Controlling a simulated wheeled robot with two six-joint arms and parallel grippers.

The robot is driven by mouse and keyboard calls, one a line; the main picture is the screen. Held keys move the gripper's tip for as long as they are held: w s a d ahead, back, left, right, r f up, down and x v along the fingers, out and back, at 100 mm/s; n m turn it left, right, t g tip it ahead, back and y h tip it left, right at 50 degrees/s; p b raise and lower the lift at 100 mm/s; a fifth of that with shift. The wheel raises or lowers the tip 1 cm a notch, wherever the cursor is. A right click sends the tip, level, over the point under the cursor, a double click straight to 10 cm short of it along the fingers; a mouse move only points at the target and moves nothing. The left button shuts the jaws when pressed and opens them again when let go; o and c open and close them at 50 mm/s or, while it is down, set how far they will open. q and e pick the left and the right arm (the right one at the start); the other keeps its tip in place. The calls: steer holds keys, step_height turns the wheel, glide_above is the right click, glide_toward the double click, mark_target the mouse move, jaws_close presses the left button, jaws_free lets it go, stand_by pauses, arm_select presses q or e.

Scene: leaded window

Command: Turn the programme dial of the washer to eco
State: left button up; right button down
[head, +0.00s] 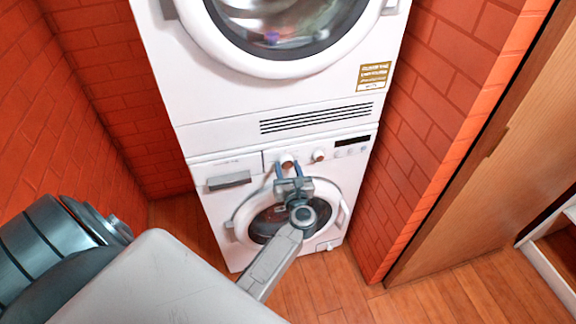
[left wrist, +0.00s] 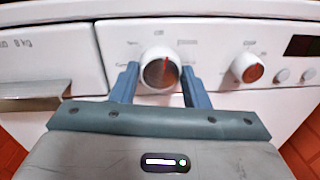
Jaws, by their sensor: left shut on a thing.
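The washer (head: 212,204) is the lower of two stacked white machines. Its programme dial (head: 287,160) sits left of centre on the control panel; in the left wrist view the dial (left wrist: 160,71) has a white rim, a dark and red face and a red mark pointing up, slightly right of the top. Small labels surround it; the top one looks like "Off", the others are too blurred to read. My left gripper (head: 288,168) is shut on the dial, one blue finger on each side. My right gripper is not in view.
A smaller knob (left wrist: 247,67), buttons and a dark display (left wrist: 301,46) lie right of the dial. A drawer with a grey handle (head: 229,179) lies left. The dryer-like upper machine (head: 190,85) stands on top. Brick walls flank closely; wooden floor (head: 330,285) is clear in front.

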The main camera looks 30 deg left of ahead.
arm_select(q)
steer(key=m+p, duration=0.3)
steer(key=m, duration=0.1)
steer(key=shift+r+g, duration=0.2)
steer(key=shift+g, duration=0.1)
steer(key=m+p, duration=0.3)
steer(key=m, duration=0.1)
steer(key=shift+m+p, duration=0.4)
steer(key=m+p, duration=0.3)
steer(key=m, duration=0.1)
steer(key=shift+m+g, duration=0.3)
steer(key=shift+f, duration=0.1)
steer(key=o, duration=1)
steer(key=shift+c, duration=0.2)
steer(key=f+b+v, duration=0.1)
steer(key=b+v, duration=0.1)
steer(key=v, duration=0.8)
steer(key=shift+s+d+r+b, duration=0.2)
steer(key=shift+d+r+b, duration=0.1)
steer(key=shift+d+r, duration=0.1)
